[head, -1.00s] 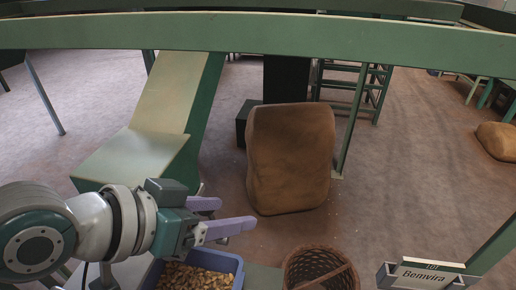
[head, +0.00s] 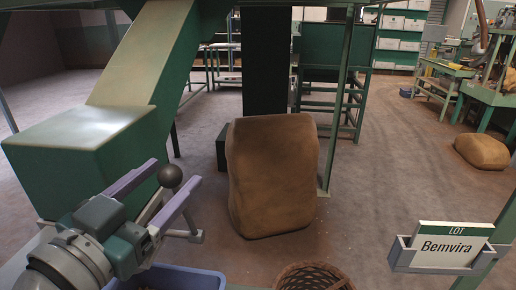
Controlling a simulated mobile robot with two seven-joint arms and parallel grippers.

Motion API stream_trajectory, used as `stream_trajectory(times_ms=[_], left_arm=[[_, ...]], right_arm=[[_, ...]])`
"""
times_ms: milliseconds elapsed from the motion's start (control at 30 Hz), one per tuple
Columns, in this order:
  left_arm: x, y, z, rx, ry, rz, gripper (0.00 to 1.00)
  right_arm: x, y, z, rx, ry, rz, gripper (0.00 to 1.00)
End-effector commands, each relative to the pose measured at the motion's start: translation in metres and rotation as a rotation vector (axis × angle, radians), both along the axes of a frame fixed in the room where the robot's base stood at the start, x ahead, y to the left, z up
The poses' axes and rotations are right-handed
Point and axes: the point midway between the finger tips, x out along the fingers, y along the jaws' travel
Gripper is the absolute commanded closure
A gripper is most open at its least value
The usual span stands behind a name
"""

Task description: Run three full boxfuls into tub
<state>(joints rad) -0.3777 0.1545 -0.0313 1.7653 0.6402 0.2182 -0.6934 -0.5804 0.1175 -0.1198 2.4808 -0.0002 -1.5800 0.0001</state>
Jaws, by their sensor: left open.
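My left gripper (head: 176,173) is open. Its two purple fingers lie on either side of a lever with a dark ball knob (head: 170,177); I cannot tell whether they touch it. The green metal box (head: 85,150) at the left stands under a sloping chute (head: 150,52). The blue tub (head: 168,279) is at the bottom edge, below the gripper; only its far rim and part of its inside show, and its contents are mostly out of view. My right gripper is not in view.
A large brown sack (head: 272,175) stands on the floor in the middle. A wicker basket (head: 312,276) is at the bottom edge. A lot card reading Bemvira (head: 448,246) sits in a holder at the right. Another sack (head: 483,151) lies farther right.

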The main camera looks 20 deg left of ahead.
Motion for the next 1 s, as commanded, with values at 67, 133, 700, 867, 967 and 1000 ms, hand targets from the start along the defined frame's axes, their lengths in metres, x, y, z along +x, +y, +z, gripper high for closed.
stream_trajectory(times_ms=[67, 133, 700, 867, 967, 1000], left_arm=[[0.015, 0.001, 0.000, -0.002, -0.003, 0.000, 0.29], [0.025, 0.001, -0.001, -0.001, -0.001, 0.000, 0.29], [0.043, 0.001, -0.001, -0.001, 0.002, -0.002, 0.38], [0.043, 0.001, -0.001, -0.001, 0.002, -0.002, 0.56], [0.043, 0.001, -0.001, -0.001, 0.002, -0.002, 0.67], [0.043, 0.001, -0.001, -0.001, 0.002, -0.002, 0.72]], right_arm=[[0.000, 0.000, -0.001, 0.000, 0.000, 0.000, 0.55], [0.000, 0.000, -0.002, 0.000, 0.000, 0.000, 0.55], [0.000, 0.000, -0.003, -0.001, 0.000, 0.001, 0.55], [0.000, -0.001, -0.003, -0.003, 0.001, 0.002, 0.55], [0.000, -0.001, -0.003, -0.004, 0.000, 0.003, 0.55], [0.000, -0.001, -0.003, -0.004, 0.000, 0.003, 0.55]])
